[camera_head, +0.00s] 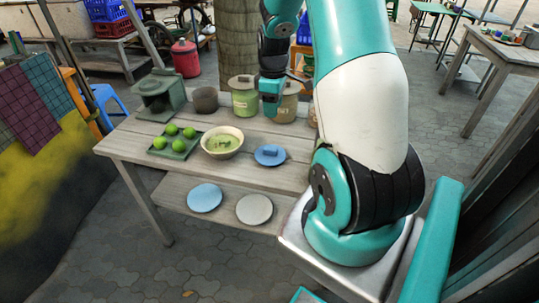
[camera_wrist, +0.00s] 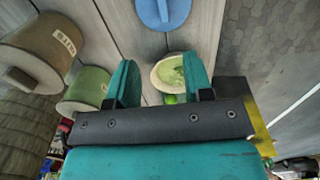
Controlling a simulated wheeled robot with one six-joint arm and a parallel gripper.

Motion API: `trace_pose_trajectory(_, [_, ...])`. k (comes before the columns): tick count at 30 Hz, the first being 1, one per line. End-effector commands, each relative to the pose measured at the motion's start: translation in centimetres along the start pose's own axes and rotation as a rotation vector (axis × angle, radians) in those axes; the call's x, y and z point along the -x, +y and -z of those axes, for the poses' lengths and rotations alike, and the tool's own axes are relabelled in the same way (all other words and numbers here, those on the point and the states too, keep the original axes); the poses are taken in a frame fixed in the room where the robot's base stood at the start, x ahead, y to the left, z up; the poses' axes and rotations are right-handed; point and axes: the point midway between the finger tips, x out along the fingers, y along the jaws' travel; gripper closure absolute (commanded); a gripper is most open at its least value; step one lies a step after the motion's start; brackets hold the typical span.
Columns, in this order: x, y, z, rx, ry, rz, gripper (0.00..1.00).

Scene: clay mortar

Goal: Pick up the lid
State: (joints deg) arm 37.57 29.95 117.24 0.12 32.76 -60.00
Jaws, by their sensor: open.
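A round blue lid (camera_head: 270,154) with a raised bar handle lies on the wooden table, right of the clay bowl (camera_head: 222,142) holding green paste. In the wrist view the lid (camera_wrist: 163,12) is at the top edge, partly cut off, beyond my fingertips. My gripper (camera_head: 271,97) hangs above the back of the table, in front of the lidded jars. In the wrist view my gripper (camera_wrist: 161,75) is open, its teal fingers apart, with the bowl (camera_wrist: 165,75) showing between them. Nothing is held.
A green jar (camera_head: 245,101) and a brown jar (camera_head: 286,106) stand at the back, close to my gripper. A tray (camera_head: 174,148) of limes, a dark pot (camera_head: 206,100) and a green stove (camera_head: 161,95) are left. Blue (camera_head: 205,198) and pale (camera_head: 254,208) discs lie on the lower shelf.

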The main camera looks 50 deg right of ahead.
Motion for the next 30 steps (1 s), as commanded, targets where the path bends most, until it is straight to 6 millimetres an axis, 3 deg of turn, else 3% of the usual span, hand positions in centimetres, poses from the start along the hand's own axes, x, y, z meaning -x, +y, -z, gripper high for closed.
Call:
trace_pose_trajectory(6, [-5.1,-0.3,0.1,0.003,-0.003,0.008,0.53])
trace_pose_trajectory(12, [-8.9,-0.3,0.2,0.003,-0.001,0.004,0.53])
trace_pose_trajectory(20, [-10.9,-0.4,0.1,0.002,0.000,0.004,0.53])
trace_pose_trajectory(30, [-15.3,-0.5,0.1,0.002,0.001,0.002,0.53])
